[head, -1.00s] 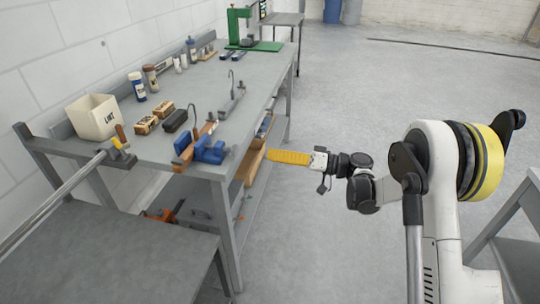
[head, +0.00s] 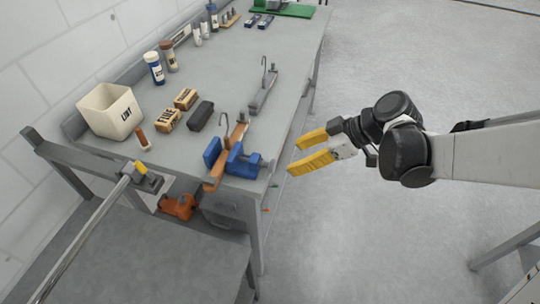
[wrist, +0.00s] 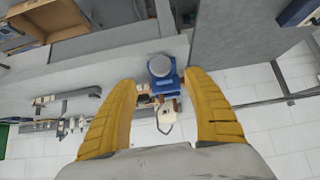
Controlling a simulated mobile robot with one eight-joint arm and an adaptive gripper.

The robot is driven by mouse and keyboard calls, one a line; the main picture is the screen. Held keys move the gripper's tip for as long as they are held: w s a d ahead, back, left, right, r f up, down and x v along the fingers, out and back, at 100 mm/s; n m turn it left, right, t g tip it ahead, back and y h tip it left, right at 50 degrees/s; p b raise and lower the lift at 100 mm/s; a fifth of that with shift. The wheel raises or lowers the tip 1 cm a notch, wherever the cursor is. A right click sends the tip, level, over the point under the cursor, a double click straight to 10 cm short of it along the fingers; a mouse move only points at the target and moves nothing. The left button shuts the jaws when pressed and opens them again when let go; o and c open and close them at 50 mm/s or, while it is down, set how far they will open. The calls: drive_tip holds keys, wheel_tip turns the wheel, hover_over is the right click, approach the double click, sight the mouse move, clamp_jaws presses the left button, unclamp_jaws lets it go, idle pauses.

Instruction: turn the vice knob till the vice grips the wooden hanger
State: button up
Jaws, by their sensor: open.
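The blue vice (head: 243,166) stands at the near right corner of the grey workbench. The wooden hanger (head: 240,131) sits between its blue jaws, its metal hook up. My gripper (head: 297,155), with two yellow fingers, is open and empty in the air, off the bench edge to the right of the vice. In the wrist view the round grey vice knob (wrist: 160,66) shows between my open fingertips (wrist: 160,79), in front of the blue vice body (wrist: 163,82). I see no contact. In the head view the knob cannot be made out.
A cream bin (head: 111,112), wooden brushes (head: 186,99), a dark block (head: 201,115) and a grey hook stand (head: 262,97) are on the bench. A second grey table (head: 150,262) with a metal rail (head: 85,235) is at near left. Open floor lies to the right.

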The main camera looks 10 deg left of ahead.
sight(275, 166)
drive_tip(key=b+x, duration=0.3)
drive_tip(key=x, duration=0.6)
drive_tip(key=shift+s+a+f, duration=0.1)
drive_tip(key=shift+f, duration=0.15)
drive_tip(key=c, duration=1.2)
